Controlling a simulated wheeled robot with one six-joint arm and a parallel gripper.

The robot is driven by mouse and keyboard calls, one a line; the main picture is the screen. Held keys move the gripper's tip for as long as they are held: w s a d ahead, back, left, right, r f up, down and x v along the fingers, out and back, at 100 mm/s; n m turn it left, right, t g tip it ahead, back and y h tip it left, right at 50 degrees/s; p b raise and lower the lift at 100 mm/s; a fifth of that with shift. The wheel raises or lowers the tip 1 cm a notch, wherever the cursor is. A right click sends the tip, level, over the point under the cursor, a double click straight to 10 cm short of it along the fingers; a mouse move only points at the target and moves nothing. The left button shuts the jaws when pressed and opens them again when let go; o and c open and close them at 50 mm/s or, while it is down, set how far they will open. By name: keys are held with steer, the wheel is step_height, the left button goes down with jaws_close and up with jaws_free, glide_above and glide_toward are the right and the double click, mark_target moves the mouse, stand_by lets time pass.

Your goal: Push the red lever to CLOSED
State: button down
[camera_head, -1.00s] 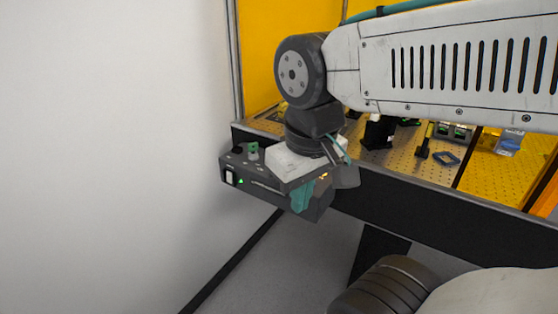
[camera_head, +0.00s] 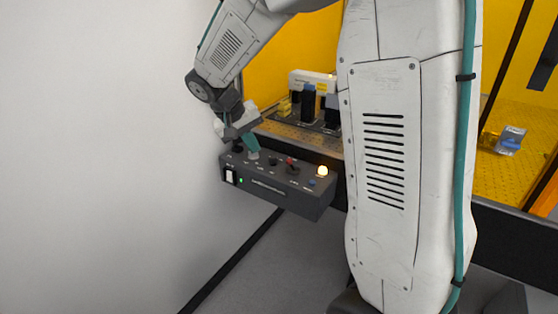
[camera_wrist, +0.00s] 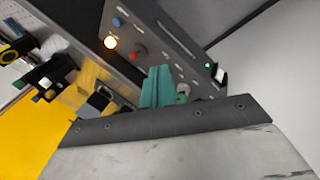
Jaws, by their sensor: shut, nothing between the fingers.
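The red lever (camera_head: 291,164) stands on the sloped top of a dark grey control box (camera_head: 265,188), right of the box's middle. It also shows as a red knob in the wrist view (camera_wrist: 139,52). I cannot read its labels or tell its position. My gripper (camera_head: 254,147) is shut and empty, its teal fingers pointing down over the left part of the box. The fingers also show in the wrist view (camera_wrist: 160,84), apart from the red lever. In the head view the fingertips cover most of a green knob, which shows beside them in the wrist view (camera_wrist: 182,91).
An amber lamp (camera_head: 322,171) glows right of the lever, with a blue button (camera_head: 311,183) near it. A white switch (camera_head: 230,177) and green light are on the front. Behind is a perforated bench (camera_head: 300,133) with instruments. A white wall (camera_head: 110,150) is at left.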

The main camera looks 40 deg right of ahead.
mark_target(291, 165)
steer(key=shift+s+d+f, duration=0.2)
steer(key=shift+d+f, duration=1.85)
steer(key=shift+d, duration=0.05)
steer(key=shift+s+d+f, duration=0.15)
steer(key=shift+d+f, duration=1.9)
steer(key=shift+d, duration=0.05)
steer(key=shift+a+r, duration=0.1)
